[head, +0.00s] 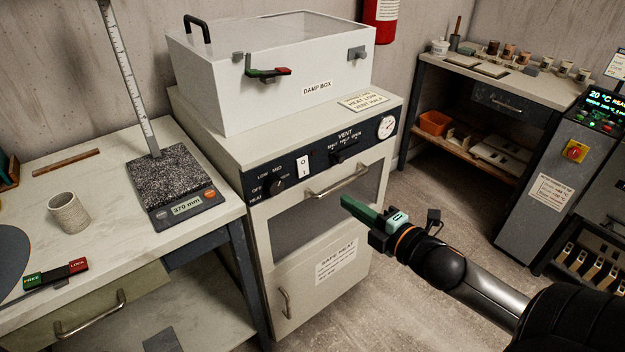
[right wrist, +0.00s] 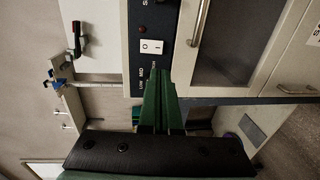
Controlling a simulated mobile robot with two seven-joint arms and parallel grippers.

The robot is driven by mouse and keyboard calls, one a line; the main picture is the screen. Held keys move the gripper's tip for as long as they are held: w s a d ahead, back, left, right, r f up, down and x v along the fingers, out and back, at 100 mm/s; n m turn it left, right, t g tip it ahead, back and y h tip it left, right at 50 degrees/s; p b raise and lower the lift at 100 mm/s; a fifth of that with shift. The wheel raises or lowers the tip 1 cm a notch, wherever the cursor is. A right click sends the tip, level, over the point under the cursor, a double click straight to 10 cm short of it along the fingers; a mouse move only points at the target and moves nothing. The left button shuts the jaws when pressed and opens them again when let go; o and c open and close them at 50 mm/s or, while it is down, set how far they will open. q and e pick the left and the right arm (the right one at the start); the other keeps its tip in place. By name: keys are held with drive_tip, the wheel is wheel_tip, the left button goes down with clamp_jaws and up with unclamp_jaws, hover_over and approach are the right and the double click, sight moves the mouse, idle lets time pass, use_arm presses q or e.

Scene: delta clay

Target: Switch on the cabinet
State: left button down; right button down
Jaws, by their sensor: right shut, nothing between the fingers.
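The cabinet (head: 345,205) is a white heated unit with a dark control strip and a windowed door, which is closed. Its white rocker switch (head: 304,167) sits on the strip between the heat knob (head: 277,186) and the vent slider (head: 343,153). The switch also shows in the right wrist view (right wrist: 152,46), marked I and O; which side is pressed I cannot tell. My right gripper (head: 345,201) is shut and empty, in front of the cabinet door, below and right of the switch and apart from it. Its green fingers (right wrist: 158,75) point toward the control strip. My left gripper is not in view.
A door handle (head: 343,182) sticks out below the strip. A damp box (head: 275,75) stands on the cabinet. At left, a worktable (head: 95,215) holds a height gauge (head: 180,195) and a cup (head: 69,213). The floor right of the cabinet is clear.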

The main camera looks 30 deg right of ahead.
drive_tip(key=b, duration=0.1)
approach(304, 174)
drive_tip(key=w, duration=0.5)
drive_tip(key=shift+a+f, duration=0.1)
drive_tip(key=shift+f, duration=0.15)
drive_tip(key=shift+w+a+f, duration=0.1)
drive_tip(key=shift+w+f, duration=0.05)
drive_tip(key=shift+w, duration=0.75)
drive_tip(key=shift+w+f+b, duration=0.1)
drive_tip(key=shift+w+b, duration=0.1)
drive_tip(key=shift+b, duration=0.4)
